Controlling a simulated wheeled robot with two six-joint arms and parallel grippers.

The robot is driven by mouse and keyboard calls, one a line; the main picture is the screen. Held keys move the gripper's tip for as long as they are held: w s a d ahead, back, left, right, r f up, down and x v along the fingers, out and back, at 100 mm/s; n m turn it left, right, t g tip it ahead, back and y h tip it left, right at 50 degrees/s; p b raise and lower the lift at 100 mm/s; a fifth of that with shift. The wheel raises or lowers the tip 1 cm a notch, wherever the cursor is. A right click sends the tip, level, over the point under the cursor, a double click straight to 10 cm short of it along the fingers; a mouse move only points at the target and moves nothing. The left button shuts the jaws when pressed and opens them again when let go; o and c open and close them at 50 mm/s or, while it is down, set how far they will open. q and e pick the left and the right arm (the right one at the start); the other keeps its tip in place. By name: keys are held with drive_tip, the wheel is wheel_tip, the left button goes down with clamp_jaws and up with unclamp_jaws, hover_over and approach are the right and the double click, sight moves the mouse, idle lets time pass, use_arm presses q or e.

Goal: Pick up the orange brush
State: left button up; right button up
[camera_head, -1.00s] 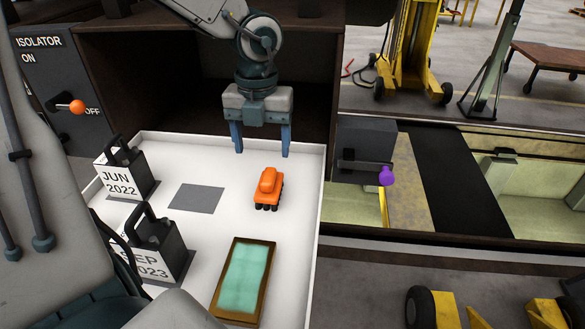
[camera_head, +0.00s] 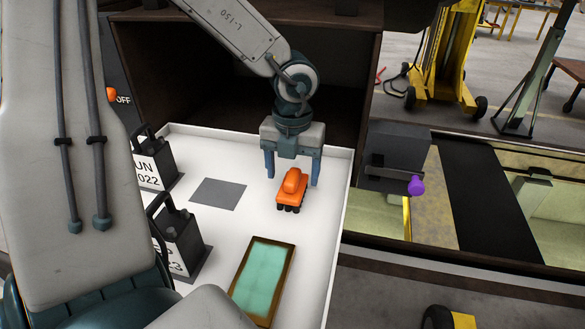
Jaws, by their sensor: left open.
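The orange brush (camera_head: 291,186) sits upright on the white tray (camera_head: 222,240), right of the grey square patch. It has a rounded orange grip on top and dark tufts below. My left gripper (camera_head: 292,178) points down from above with its two blue fingers spread. The fingers are to the left and right of the brush's far end, apart from it as far as I can see. Nothing is held. My right gripper is not in view.
Two dark dated blocks, a far one (camera_head: 154,165) and a near one (camera_head: 178,240), stand on the tray's left side. A wooden-framed green pad (camera_head: 263,278) lies at the front. A lever with a purple knob (camera_head: 416,186) is right of the tray.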

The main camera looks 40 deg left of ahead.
sight(293, 175)
use_arm(q)
wheel_tip(293, 175, down, 2)
drive_tip(key=shift+s, duration=0.1)
drive_tip(key=shift+f+p, duration=0.3)
drive_tip(key=shift+f, duration=0.25)
drive_tip(key=shift+c, duration=0.6)
drive_tip(key=c, duration=1)
drive_tip(key=shift+r, duration=0.2)
